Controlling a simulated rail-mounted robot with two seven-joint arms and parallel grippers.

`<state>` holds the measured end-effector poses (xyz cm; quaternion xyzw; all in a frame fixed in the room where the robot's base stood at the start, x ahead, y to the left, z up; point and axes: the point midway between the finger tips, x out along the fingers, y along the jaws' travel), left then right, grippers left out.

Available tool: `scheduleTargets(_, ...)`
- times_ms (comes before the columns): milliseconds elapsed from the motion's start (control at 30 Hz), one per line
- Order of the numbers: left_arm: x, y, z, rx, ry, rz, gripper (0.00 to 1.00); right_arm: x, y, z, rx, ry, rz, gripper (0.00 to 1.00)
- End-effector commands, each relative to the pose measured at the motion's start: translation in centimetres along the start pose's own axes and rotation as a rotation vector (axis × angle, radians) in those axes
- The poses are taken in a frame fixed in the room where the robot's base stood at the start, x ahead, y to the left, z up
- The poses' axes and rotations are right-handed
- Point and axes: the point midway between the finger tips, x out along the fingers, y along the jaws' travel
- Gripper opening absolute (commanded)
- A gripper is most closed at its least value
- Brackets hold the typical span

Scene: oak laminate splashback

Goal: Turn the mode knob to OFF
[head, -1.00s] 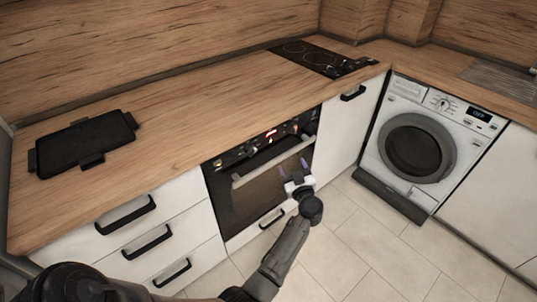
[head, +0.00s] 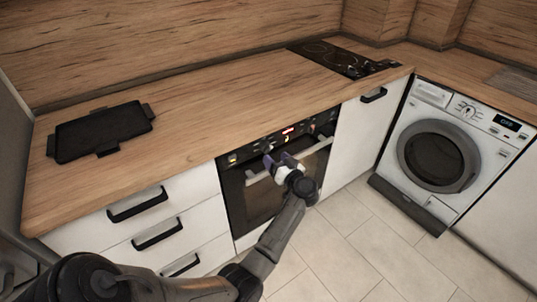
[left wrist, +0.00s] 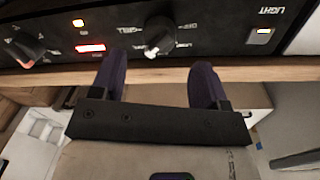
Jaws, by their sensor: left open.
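The oven's black control panel (head: 255,148) shows in the head view below the counter edge. In the left wrist view the panel appears upside down. The mode knob (left wrist: 158,36), dark with a pale pointer, has GRILL and OFF among the labels around it. The pointer slants towards the lower left of that picture, away from the OFF label; its exact setting is hard to read. My left gripper (left wrist: 160,64) is open, its purple fingers on either side of the knob's line and apart from it. In the head view this gripper (head: 277,161) is in front of the panel.
Another knob with a red mark (left wrist: 28,48) and a red display (left wrist: 91,48) are left of the mode knob in the wrist view. A lit LIGHT button (left wrist: 260,36) is right. The oven handle (head: 315,148) juts out below the panel. A black tray (head: 100,132) lies on the counter.

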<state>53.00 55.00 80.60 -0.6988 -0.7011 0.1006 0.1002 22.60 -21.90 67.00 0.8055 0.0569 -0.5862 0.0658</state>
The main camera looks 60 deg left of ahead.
Motion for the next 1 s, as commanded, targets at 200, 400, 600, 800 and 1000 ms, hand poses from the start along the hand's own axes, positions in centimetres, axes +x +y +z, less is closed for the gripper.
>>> scheduleTargets(200, 3.4, 0.1, 0.2, -0.001, 0.001, -0.001, 0.68, 1.5, -0.1, 0.5, 0.002, 0.0, -0.002, 0.43)
scheduleTargets(400, 5.0, 0.0, 0.1, -0.001, 0.0, 0.0, 0.68, 2.0, -0.3, 0.6, 0.007, 0.0, -0.005, 0.43)
scheduleTargets(600, 5.6, 0.0, 0.0, 0.0, 0.0, 0.0, 0.68, 2.1, -0.4, 0.6, 0.01, 0.001, -0.008, 0.43)
scheduleTargets(800, 5.6, 0.0, 0.0, 0.0, 0.0, 0.0, 0.68, 2.1, -0.4, 0.6, 0.01, 0.001, -0.008, 0.43)
scheduleTargets(1000, 5.6, 0.0, 0.0, 0.0, 0.0, 0.0, 0.54, 2.1, -0.3, 0.6, 0.008, 0.0, -0.007, 0.43)
